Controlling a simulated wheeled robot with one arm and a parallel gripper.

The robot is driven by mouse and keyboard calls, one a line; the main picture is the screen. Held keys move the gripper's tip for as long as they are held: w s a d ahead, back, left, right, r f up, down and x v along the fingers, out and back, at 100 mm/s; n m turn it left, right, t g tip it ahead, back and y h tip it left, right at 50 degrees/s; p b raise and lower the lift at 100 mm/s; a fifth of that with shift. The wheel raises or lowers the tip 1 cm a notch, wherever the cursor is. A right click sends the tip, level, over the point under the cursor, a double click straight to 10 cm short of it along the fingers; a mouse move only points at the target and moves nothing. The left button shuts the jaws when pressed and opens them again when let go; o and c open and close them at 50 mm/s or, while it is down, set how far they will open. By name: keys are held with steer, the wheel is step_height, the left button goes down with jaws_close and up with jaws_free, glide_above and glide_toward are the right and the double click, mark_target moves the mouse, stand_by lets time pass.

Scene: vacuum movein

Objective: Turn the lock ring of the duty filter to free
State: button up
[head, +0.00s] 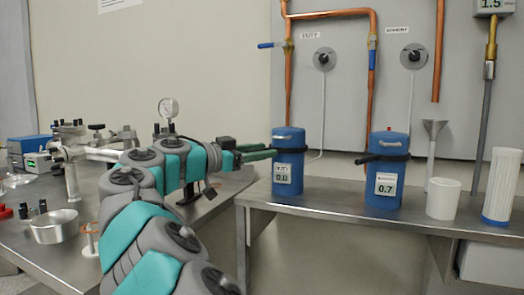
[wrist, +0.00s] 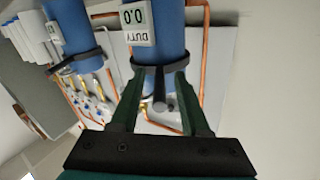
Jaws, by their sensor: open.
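The duty filter (head: 288,165) is a blue canister on the right-hand steel bench in the head view, with a small display reading 0.0. A dark lock ring goes around its upper part; in the wrist view the ring (wrist: 145,75) shows with a short handle (wrist: 159,95) sticking out toward me. My gripper (head: 262,153) reaches in from the left at ring height. In the wrist view my gripper (wrist: 158,85) is open, its two green fingers on either side of the handle, with gaps between. Whether the fingertips touch the ring I cannot tell.
The second filter (head: 387,170) stands to the right, reading 0.7, with its own dark ring and handle. A white cup (head: 443,199) and a white cartridge (head: 502,187) stand beyond it. Copper pipes (head: 372,80) rise behind. The left bench (head: 130,235) holds a metal bowl (head: 54,227) and fittings.

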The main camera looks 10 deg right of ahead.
steer(key=shift+d, duration=0.2)
jaws_close()
stand_by(1.3)
